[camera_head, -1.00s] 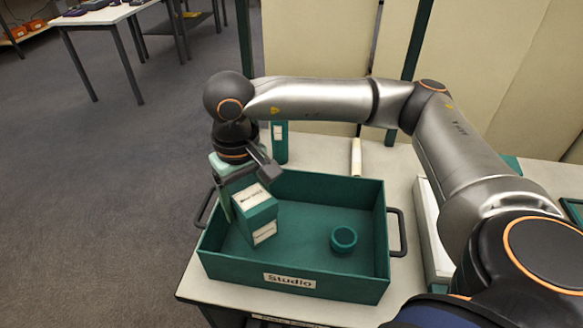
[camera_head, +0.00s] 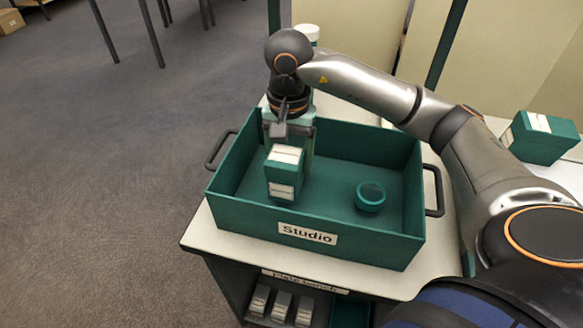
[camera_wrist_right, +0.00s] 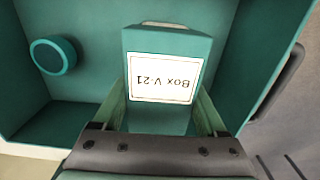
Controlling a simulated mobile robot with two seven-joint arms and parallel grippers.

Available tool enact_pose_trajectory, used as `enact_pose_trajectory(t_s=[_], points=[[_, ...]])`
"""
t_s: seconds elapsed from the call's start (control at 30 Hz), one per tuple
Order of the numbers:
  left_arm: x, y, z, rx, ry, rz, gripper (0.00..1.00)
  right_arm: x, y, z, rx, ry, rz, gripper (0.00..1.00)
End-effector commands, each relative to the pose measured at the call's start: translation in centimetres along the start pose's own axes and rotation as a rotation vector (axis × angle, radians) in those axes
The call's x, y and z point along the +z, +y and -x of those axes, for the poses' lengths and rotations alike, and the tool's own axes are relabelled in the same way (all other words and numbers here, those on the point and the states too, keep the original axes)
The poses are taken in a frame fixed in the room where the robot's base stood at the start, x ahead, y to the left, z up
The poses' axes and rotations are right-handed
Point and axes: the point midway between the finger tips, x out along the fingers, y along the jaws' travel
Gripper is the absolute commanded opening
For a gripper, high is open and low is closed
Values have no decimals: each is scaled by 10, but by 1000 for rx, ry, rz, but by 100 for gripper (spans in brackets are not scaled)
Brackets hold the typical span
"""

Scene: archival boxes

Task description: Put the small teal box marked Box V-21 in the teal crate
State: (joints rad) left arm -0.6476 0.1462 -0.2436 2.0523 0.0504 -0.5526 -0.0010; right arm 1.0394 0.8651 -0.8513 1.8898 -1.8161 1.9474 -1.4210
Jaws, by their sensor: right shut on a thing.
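The small teal box marked Box V-21 (camera_head: 284,173) is held upright by my right gripper (camera_head: 287,148), inside the walls of the teal crate. In the right wrist view the box (camera_wrist_right: 165,75) shows its label upside down, and the fingers of my right gripper (camera_wrist_right: 165,112) close on its two sides. The teal crate (camera_head: 262,222), labelled Studio, stands on the table with black side handles. The box is over the left half of the crate; I cannot tell whether its bottom touches the floor. My left gripper is not in view.
A round teal container (camera_head: 370,196) sits in the right half of the crate, apart from the box; it also shows in the wrist view (camera_wrist_right: 53,55). Another teal box (camera_head: 545,140) stands at the right. Several small boxes (camera_head: 281,305) sit on a shelf below the pale tabletop (camera_head: 225,243).

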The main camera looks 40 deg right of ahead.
Motion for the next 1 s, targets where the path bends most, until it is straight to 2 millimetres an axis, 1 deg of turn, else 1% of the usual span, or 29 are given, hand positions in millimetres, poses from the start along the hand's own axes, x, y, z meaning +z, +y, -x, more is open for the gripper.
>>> enact_pose_trajectory(t_s=[0.13, 0.23, 0.47, 0.6, 0.63, 0.83, 1.0], points=[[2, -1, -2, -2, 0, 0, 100, 1, 1, -22, 3, -2, 0, 0], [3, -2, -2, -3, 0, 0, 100, 0, 1, -33, 2, -1, 1, 0], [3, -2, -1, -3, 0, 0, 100, 0, 0, -33, 0, 1, 1, 0], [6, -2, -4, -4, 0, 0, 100, 0, 0, -38, 0, 1, 2, 0], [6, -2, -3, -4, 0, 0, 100, 0, 0, -38, 1, 0, 2, 77], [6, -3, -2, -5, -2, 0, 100, 0, 0, -37, 2, 0, 2, 99], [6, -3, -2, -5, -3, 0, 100, 0, 0, -37, 1, 0, 2, 100]])
